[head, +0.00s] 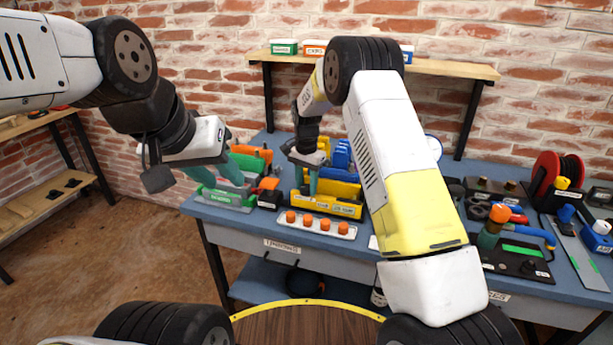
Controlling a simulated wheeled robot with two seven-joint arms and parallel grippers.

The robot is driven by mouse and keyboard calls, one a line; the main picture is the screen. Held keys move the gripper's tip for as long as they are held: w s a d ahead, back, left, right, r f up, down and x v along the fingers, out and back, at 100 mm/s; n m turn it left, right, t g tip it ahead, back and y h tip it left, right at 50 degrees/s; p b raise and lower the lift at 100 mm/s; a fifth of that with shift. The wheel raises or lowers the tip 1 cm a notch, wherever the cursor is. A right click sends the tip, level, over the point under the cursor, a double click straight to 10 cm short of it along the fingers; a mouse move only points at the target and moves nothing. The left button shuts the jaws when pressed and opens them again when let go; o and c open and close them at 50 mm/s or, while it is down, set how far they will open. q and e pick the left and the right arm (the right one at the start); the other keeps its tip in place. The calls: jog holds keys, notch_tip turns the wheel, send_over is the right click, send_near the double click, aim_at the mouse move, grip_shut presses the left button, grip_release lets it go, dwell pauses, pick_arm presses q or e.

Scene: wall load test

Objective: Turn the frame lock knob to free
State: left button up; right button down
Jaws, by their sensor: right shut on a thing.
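My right gripper (307,182) reaches down over the yellow rack (333,208) on the blue workbench. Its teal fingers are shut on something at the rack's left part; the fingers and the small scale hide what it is. I cannot make out the frame lock knob or its setting. My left gripper (222,176) hangs over the green rack (232,200) at the bench's left end. Its teal fingers are apart, with nothing seen between them.
A white strip with several orange knobs (313,224) lies in front of the yellow rack. A red cable reel (548,172) and a black panel (520,260) stand at the right. A wooden shelf (440,67) hangs above. My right arm hides the bench's middle.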

aim_at(306, 187)
jog(key=n, duration=0.6)
jog(key=shift+r, duration=0.1)
jog(key=n, duration=0.6)
dwell(0.4)
jog(key=c, duration=0.9)
grip_release()
jog(key=shift+r, duration=3.9)
